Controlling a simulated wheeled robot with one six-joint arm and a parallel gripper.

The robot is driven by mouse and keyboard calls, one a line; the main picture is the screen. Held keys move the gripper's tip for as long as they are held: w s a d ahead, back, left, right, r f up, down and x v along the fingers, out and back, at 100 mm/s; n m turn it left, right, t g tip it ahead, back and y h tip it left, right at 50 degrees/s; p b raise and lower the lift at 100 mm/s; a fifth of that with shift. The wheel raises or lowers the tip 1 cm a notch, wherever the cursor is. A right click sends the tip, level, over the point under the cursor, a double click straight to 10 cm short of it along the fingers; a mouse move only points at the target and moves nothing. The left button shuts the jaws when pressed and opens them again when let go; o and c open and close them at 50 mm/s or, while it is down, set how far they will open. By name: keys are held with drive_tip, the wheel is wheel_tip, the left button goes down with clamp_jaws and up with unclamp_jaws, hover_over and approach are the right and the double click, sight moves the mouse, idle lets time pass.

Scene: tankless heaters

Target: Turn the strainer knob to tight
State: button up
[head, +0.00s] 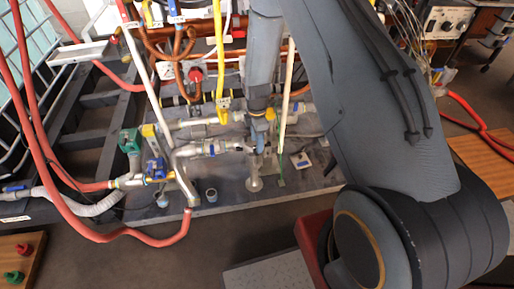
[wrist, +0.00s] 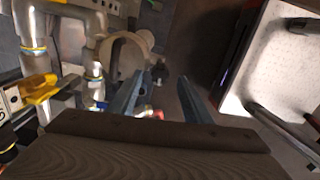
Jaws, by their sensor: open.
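My gripper (wrist: 162,98) is open in the wrist view, its two blue-grey fingers apart with nothing held between them. A small dark knob-like part (wrist: 160,72) shows just beyond the gap, beside a beige rounded fitting (wrist: 128,55). I cannot tell for sure whether it is the strainer knob, or whether a finger touches it. In the head view my arm reaches down to the silver pipework (head: 205,149), where the fingers are small and partly hidden among the pipes.
Red hoses (head: 48,165) loop at the left. A green box (head: 130,141) and a blue valve handle (head: 155,168) sit on the lower pipes. A yellow handle (wrist: 40,90) is left of my gripper. A white panel (wrist: 275,65) stands at right. Open floor (head: 150,255) lies in front.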

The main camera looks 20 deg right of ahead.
sight(255, 151)
drive_tip(key=shift+f, duration=2.1)
drive_tip(key=c, duration=1.1)
